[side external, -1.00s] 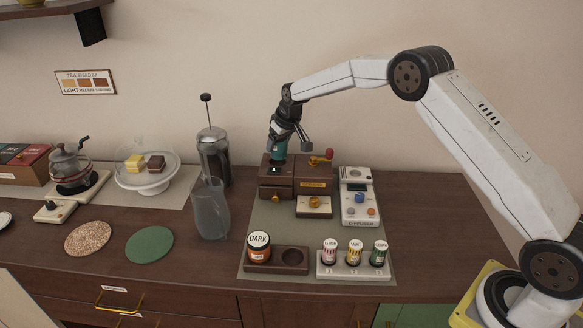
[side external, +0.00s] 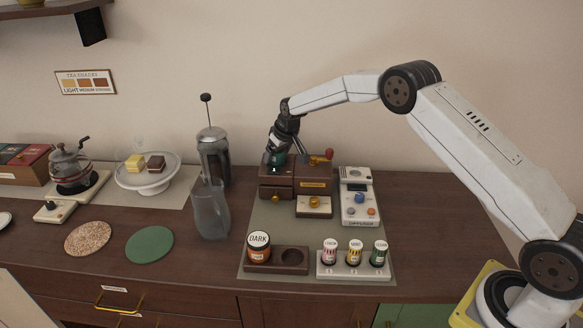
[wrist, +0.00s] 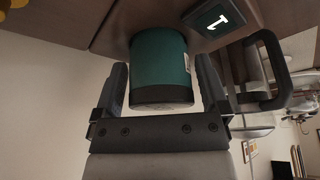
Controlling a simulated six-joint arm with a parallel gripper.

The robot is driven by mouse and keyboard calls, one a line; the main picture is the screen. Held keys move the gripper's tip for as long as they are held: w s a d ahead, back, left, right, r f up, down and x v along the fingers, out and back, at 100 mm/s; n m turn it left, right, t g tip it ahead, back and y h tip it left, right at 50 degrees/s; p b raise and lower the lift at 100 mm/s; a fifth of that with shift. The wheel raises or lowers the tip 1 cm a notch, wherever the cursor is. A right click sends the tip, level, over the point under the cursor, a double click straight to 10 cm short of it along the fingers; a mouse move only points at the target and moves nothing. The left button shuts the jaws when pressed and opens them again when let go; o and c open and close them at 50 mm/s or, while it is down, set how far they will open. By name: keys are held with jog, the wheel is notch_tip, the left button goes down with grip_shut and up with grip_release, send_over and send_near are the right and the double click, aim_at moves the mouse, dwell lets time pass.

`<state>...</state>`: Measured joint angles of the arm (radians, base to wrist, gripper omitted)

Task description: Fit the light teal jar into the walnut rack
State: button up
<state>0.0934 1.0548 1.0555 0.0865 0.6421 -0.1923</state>
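The teal jar (wrist: 160,60) with a black end stands at the left top of the brown wooden unit (side external: 311,187), beside a small lit display reading 1 (wrist: 214,21). In the side view the jar (side external: 275,161) is partly hidden by my gripper (side external: 287,156). My gripper (wrist: 162,85) has one finger on each side of the jar, with narrow gaps showing, so it looks open around it. Its label is mostly hidden. The walnut rack (side external: 284,270) lies at the counter front, with an amber jar labelled DARK (side external: 259,248) in its left hole and its right hole empty.
A pale rack of several small jars (side external: 352,270) stands right of the walnut rack. A white device (side external: 359,197) is right of the wooden unit. A grey pitcher (side external: 211,210) and a French press (side external: 213,155) stand close on the left.

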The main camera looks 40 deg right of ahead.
jog(key=shift+r, duration=0.1)
jog(key=v, duration=0.7)
jog(key=shift+r, duration=0.35)
jog(key=shift+s, duration=0.1)
dwell(0.7)
jog(key=s+a+g, duration=0.1)
jog(key=s+a, duration=0.1)
jog(key=s, duration=1.5)
jog(key=s+a+f+g, duration=0.1)
jog(key=s+a, duration=0.2)
jog(key=s, duration=1.5)
jog(key=shift+s+a+f, duration=0.2)
jog(key=shift+f, duration=0.1)
